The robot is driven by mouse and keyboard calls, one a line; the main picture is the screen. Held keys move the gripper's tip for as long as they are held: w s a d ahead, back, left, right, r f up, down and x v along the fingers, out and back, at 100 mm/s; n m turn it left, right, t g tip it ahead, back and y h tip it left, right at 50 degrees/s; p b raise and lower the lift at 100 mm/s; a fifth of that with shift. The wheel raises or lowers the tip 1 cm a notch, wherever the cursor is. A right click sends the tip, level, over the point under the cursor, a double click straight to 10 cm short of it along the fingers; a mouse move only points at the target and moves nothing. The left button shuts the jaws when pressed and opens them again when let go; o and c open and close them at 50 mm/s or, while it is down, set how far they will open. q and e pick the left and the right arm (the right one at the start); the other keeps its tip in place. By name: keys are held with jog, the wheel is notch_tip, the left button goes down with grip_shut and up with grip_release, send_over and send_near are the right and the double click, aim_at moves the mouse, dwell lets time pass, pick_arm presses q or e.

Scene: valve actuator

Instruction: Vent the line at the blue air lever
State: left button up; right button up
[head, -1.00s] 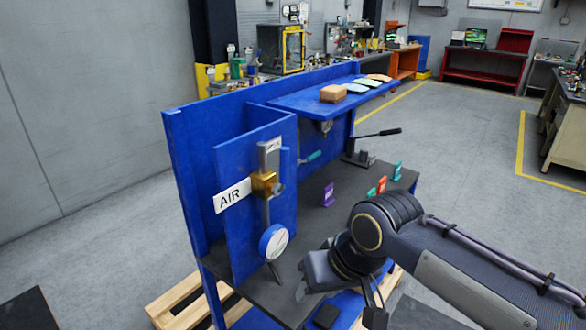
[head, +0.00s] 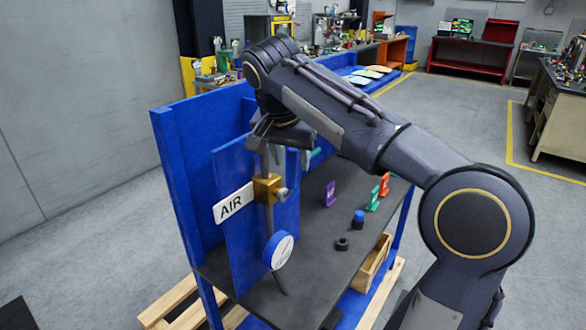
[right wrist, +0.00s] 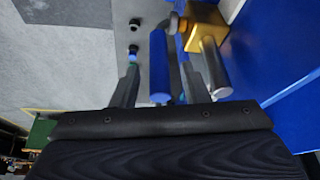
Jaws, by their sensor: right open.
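The brass air valve (head: 266,189) sits on a vertical pipe on the blue panel, beside the white AIR label (head: 234,203). A round gauge (head: 278,250) hangs below it. My right gripper (head: 283,150) is at the top of the panel, above the valve, pointing down. In the right wrist view the blue lever handle (right wrist: 159,68) lies between my open fingers, with no clear grip on it. The brass block (right wrist: 206,27) shows to the right of it. In the head view my gripper mostly hides the lever. My left gripper is not in view.
The dark bench top (head: 320,240) holds a purple tag (head: 330,194), green and red tags, a blue-capped part (head: 359,219) and a black ring (head: 342,244). A wooden box (head: 372,264) is below. My right arm spans the bench and partly covers the shelf.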

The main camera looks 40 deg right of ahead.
aim_at(293, 166)
jog(key=shift+x, duration=1.65)
jog(key=shift+c, duration=0.3)
grip_shut()
